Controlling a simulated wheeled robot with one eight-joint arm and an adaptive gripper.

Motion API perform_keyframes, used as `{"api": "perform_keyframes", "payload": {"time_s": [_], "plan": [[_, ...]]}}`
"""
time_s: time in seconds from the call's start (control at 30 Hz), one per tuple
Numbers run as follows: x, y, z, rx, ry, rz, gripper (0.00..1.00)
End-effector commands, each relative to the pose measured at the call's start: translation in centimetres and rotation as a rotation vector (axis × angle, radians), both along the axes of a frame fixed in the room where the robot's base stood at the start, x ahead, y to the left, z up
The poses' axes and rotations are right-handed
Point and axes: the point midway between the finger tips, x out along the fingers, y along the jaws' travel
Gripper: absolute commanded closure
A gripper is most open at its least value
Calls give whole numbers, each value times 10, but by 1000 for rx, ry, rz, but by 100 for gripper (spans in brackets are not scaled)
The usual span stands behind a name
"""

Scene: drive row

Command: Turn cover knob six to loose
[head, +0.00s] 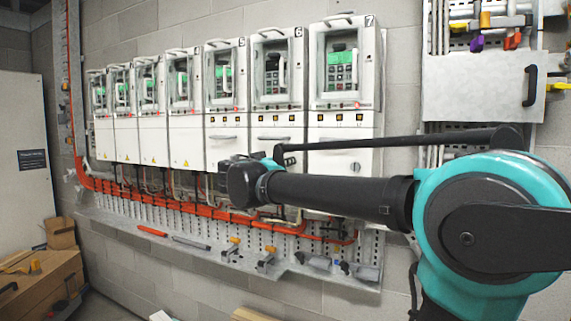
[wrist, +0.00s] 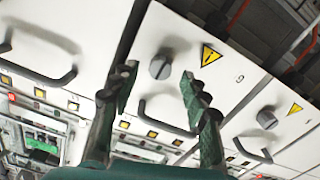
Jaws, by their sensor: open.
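Drive six (head: 284,118) is a white cabinet on the wall, second from the right, marked 6; my arm hides its lower cover in the head view. In the wrist view, which is turned nearly upside down, the dark round cover knob six (wrist: 161,67) sits on a white cover (wrist: 185,28) with a yellow triangle and an inverted 6. My gripper (wrist: 159,75) is open and empty, its green fingertips on either side of the knob in the picture. I cannot tell whether they touch it. In the head view my gripper (head: 240,182) is in front of the lower covers.
Drive seven (head: 345,85) stands to the right, several more drives to the left. A curved handle (wrist: 165,118) is close to the fingers, and a neighbouring knob (wrist: 267,118) is farther right. Orange cables (head: 190,209) and a metal ledge (head: 215,255) run below.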

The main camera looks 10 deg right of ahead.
Motion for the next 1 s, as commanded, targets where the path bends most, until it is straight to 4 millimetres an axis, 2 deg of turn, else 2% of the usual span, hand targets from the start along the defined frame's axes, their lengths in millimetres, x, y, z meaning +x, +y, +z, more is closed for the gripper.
{"api": "perform_keyframes", "payload": {"time_s": [0.2,0.53,0.9,1.0], "plan": [[16,-12,0,0,0,-1,54],[18,-13,0,0,0,0,54],[18,-13,0,0,0,0,99],[18,-13,0,0,0,0,100]]}}
